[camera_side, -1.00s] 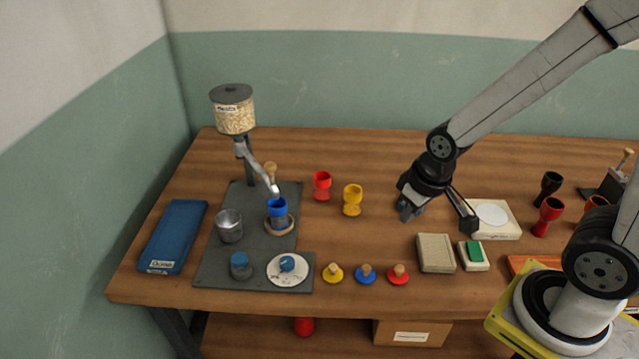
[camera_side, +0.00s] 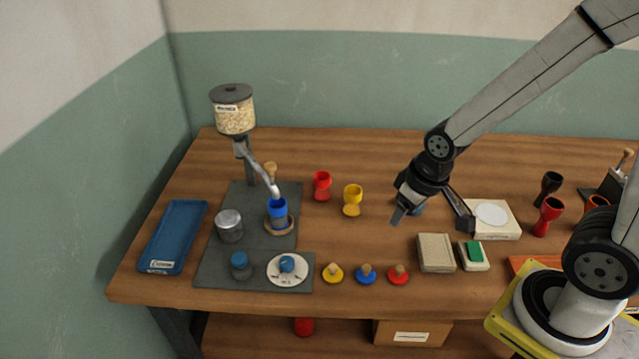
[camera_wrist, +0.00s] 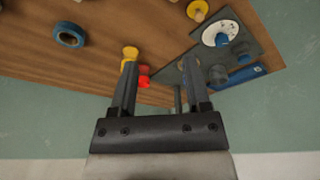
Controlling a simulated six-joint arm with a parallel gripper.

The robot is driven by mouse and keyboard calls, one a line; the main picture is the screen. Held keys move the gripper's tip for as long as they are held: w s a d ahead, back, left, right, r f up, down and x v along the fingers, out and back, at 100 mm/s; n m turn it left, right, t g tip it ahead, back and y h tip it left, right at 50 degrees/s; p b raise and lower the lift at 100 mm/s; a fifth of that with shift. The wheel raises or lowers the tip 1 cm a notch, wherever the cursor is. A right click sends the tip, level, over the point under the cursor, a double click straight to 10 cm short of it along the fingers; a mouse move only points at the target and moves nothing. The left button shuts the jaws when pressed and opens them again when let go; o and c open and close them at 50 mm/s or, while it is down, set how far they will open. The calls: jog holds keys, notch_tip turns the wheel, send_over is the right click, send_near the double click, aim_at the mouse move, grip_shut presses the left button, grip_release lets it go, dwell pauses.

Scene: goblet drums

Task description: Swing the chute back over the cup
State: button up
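The metal chute (camera_side: 263,172) slopes down from the hopper (camera_side: 233,112), which holds pale grain. Its lower end is at the blue goblet drum (camera_side: 277,208), which stands in a round wooden ring (camera_side: 279,228). A small wooden knob (camera_side: 270,168) shows beside the chute. A grey metal cup (camera_side: 229,224) stands to the left of the blue drum, away from the chute's end. My gripper (camera_side: 432,218) is well to the right of the chute, above the table. In the wrist view my gripper (camera_wrist: 160,82) has its two fingers apart with nothing held between them.
A red goblet (camera_side: 322,186) and a yellow goblet (camera_side: 352,200) stand between my gripper and the chute. A blue tape roll (camera_wrist: 68,35) lies near my gripper. A blue tray (camera_side: 173,236) is at the left. Several coloured knobs (camera_side: 366,274) line the front.

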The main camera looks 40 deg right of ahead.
jog(key=shift+o, duration=0.4)
jog(key=w+f+n+t, duration=0.1)
jog(key=w+t, duration=0.5)
jog(key=w, duration=1.1)
jog(key=shift+w+d+f+n+t+y, duration=0.15)
jog(key=shift+n+t+y, duration=0.15)
jog(key=shift+n+y, duration=0.1)
jog(key=n+t+y, duration=0.3)
jog(key=t+y, duration=0.2)
send_near(275, 166)
jog(key=w+f, duration=0.2)
jog(key=w, duration=0.2)
jog(key=shift+w+a+f+n+t+y, duration=0.1)
jog(key=shift+w+a+n+t+y, duration=0.2)
jog(key=shift+y, duration=0.35)
jog(key=shift+w+a+n+t+y, duration=0.15)
jog(key=shift+a+t+y, duration=0.25)
jog(key=shift+y, duration=0.25)
jog(key=shift+w, duration=0.15)
jog(key=shift+x, duration=3.8)
jog(key=shift+c, duration=0.2)
grip_shut()
